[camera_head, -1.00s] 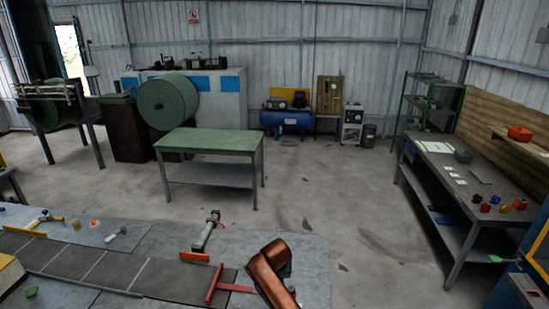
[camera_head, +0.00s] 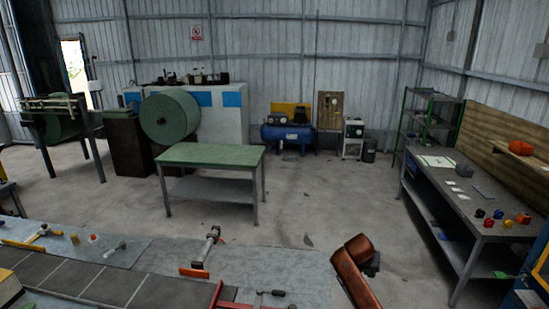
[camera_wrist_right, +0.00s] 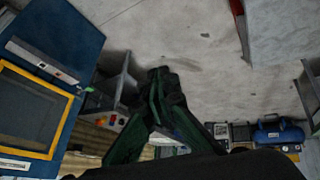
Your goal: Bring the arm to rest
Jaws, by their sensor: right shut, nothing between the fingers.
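My right arm (camera_head: 352,270), copper-coloured, rises at the bottom of the head view, just off the right end of the near bench. A dark part of my right gripper (camera_head: 371,264) shows behind it, mostly hidden. In the right wrist view the dark green fingers of my right gripper (camera_wrist_right: 159,80) meet at their tips, shut and empty, with grey floor behind them. My left gripper is not in view.
The near grey bench (camera_head: 285,262) holds a dark belt (camera_head: 85,285) and several small tools. A green-topped table (camera_head: 210,155) stands beyond. A workbench (camera_head: 470,208) with coloured parts is at right. A blue cabinet (camera_wrist_right: 75,28) stands left in the wrist view. Open floor lies between.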

